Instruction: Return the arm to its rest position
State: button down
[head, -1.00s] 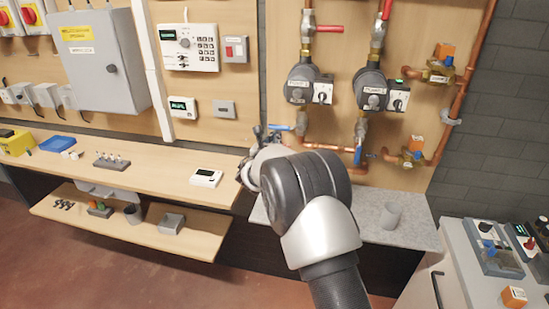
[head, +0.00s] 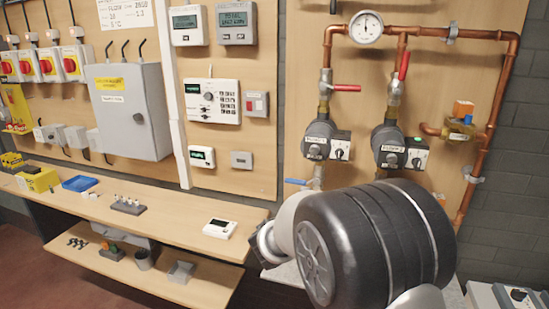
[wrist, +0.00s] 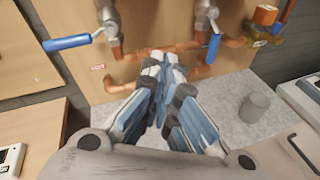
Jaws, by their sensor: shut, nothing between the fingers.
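My gripper (wrist: 162,68) shows in the wrist view with its fingers together and nothing between them. It points toward the lower copper pipes (wrist: 165,50) on the wooden board, above the grey speckled worktop (wrist: 215,115). I cannot tell the exact gap to the pipes. In the head view my dark, rounded arm joint fills the lower right and hides the gripper's fingers.
Valves with blue handles (wrist: 68,43) stick out near the gripper. A grey cup (wrist: 254,106) stands on the worktop to the right. Two pumps (head: 325,143) hang on the board. A wooden bench (head: 165,222) with small devices runs along the left.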

jog(key=s+d+r+m+g+h, duration=0.1)
jog(key=s+d+r+m+g, duration=0.3)
jog(key=s+d+m, duration=0.55)
jog(key=s+d+m+g+y, duration=0.2)
jog(key=s+m+g, duration=0.3)
jog(key=s, duration=1.1)
jog(key=s+a+f+m+y, duration=0.1)
jog(key=s+a+m+y, duration=0.3)
jog(key=s, duration=0.4)
jog(key=s+a+f+m+t+y, duration=0.1)
jog(key=s+a+f+m+y, duration=0.1)
jog(key=s+a+m, duration=0.5)
jog(key=shift+s+a+f+y, duration=0.15)
jog(key=shift+s+f+y, duration=0.1)
jog(key=shift+s+y, duration=0.65)
